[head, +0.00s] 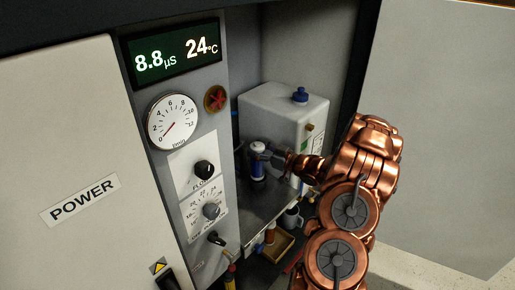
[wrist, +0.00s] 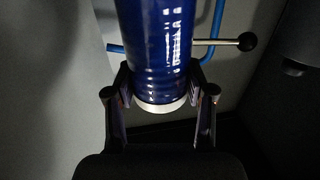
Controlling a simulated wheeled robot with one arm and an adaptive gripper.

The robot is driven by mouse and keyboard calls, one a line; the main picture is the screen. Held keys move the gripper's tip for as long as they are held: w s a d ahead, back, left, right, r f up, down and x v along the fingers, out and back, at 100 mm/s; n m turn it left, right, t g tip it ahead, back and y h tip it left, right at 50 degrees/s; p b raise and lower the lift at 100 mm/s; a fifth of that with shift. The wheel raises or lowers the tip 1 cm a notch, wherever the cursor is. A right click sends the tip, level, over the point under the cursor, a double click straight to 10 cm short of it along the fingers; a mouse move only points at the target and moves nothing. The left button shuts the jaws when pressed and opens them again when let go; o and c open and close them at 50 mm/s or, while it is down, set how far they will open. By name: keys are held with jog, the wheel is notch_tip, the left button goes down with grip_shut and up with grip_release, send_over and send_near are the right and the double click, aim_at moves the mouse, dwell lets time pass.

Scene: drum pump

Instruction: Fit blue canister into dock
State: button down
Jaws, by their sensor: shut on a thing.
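The blue canister (wrist: 155,50) is a dark blue cylinder with white lettering and a pale rim at its near end in the wrist view. In the head view my gripper (head: 270,158) reaches in from the right and partly covers the canister. I cannot make out the dock clearly in either view.
A white tank (head: 285,115) with a blue cap stands behind the canister. A lever with a black ball knob (wrist: 246,41) and blue tubing (wrist: 217,30) lie behind it. The control panel (head: 195,165) borders the left.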

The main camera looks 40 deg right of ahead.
jog(key=shift+f+b, duration=0.5)
jog(key=shift+f, duration=1.5)
jog(key=shift+s, duration=0.1)
jog(key=shift+c, duration=1.6)
grip_release()
jog(key=v, duration=1.2)
jog(key=shift+f, duration=0.1)
jog(key=shift+s, duration=0.1)
